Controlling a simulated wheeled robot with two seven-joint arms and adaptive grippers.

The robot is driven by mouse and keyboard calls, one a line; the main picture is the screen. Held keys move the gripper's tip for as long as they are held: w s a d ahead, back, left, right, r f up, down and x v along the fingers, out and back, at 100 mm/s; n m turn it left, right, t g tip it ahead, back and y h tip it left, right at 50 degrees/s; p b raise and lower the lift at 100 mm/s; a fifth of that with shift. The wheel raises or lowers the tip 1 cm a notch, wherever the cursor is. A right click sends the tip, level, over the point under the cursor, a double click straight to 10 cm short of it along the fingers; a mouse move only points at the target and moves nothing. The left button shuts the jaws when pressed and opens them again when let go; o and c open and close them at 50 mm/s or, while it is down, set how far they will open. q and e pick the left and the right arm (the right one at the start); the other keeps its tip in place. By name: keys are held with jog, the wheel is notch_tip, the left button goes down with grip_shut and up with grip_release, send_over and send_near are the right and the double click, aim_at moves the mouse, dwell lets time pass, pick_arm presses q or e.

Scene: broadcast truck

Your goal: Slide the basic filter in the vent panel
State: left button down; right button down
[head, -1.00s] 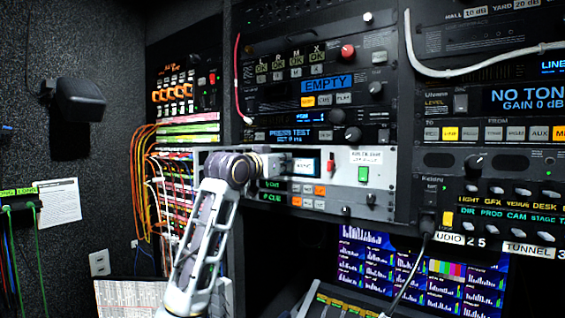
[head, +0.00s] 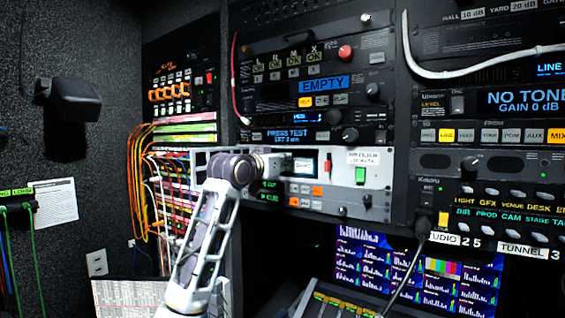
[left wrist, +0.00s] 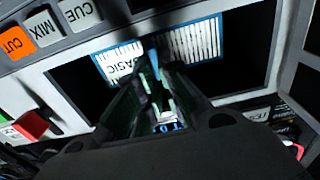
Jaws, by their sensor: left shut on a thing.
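The basic filter (left wrist: 195,42) is a blue-framed white plate with a "BASIC" label and dark slats in the left wrist view. It sits within the dark opening of the pale vent panel (head: 337,182), with black gaps on both sides of it in the wrist view. In the head view the filter (head: 305,168) shows as a small bright plate just right of my left gripper (head: 287,166). My left gripper also shows in the wrist view (left wrist: 155,72), its fingers shut on the filter's middle. The fingers hide part of the filter. My right gripper is in neither view.
A red switch (head: 328,161) and a green switch (head: 360,175) stand right of the opening. Orange and white buttons (head: 305,190) lie below it. Colored cables (head: 147,185) hang at the left. Screens (head: 420,265) are below the rack.

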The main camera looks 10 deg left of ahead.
pick_arm(q)
jog(key=shift+w+d+p, duration=0.2)
jog(key=shift+w+p, duration=0.1)
jog(key=shift+w, duration=0.1)
jog(key=c, duration=1.5)
grip_release()
jog(key=shift+s+a, duration=0.1)
jog(key=shift+v, duration=5.9)
jog(key=shift+f, duration=0.1)
